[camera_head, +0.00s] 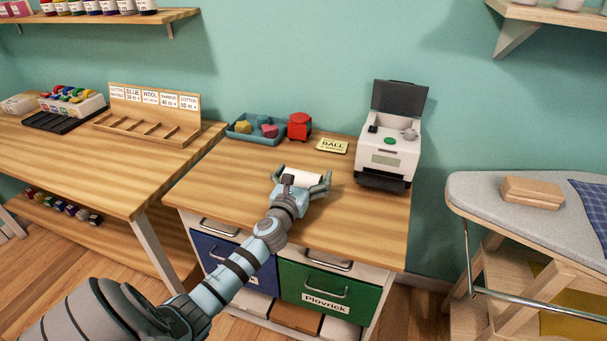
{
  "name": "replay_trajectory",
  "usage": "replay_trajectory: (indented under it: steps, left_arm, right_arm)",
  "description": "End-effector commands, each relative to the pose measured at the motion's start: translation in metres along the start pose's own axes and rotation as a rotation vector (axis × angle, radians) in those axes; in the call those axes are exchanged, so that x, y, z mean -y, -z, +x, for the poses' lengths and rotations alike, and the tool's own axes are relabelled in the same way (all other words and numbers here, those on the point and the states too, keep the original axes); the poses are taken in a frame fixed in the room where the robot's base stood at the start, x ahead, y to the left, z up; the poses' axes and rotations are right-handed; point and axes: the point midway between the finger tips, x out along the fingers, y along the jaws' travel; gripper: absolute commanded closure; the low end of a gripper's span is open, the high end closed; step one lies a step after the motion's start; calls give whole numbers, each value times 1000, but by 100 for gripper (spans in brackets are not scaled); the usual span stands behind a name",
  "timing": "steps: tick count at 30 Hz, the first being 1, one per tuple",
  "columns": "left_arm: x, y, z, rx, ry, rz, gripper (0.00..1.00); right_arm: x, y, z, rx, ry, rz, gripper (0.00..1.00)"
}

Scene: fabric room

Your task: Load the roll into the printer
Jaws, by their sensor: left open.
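The white roll (303,178) lies on the wooden cabinet top, between the fingers of my left gripper (303,182). The gripper is open around the roll, and part of the roll is hidden by the gripper. Whether the fingers touch it I cannot tell. The white printer (391,150) stands to the right at the back of the same top. Its dark lid (399,98) is raised, and a green button shows on its upper face. My right gripper is not in view.
A blue tray (232,131) with small coloured pieces, a red object (299,126) and a yellow label card (332,146) lie along the back. A wooden rack (150,128) stands on the left table. An ironing board (485,195) is at right. The cabinet top between roll and printer is clear.

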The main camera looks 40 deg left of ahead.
Motion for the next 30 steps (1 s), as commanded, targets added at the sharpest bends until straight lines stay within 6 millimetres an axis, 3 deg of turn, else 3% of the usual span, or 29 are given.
replay_trajectory:
  steps: [5,15,21,30]
  left_arm:
    - [0,-4,-10,-1,0,2,0]
    - [0,-4,-83,-2,1,2,0]
    - [0,-4,-114,-1,1,0,0]
    - [0,-4,-120,1,0,0,0]
  right_arm:
    - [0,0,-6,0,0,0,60]
    - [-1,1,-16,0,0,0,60]
    - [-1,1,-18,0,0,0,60]
    - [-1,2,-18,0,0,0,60]
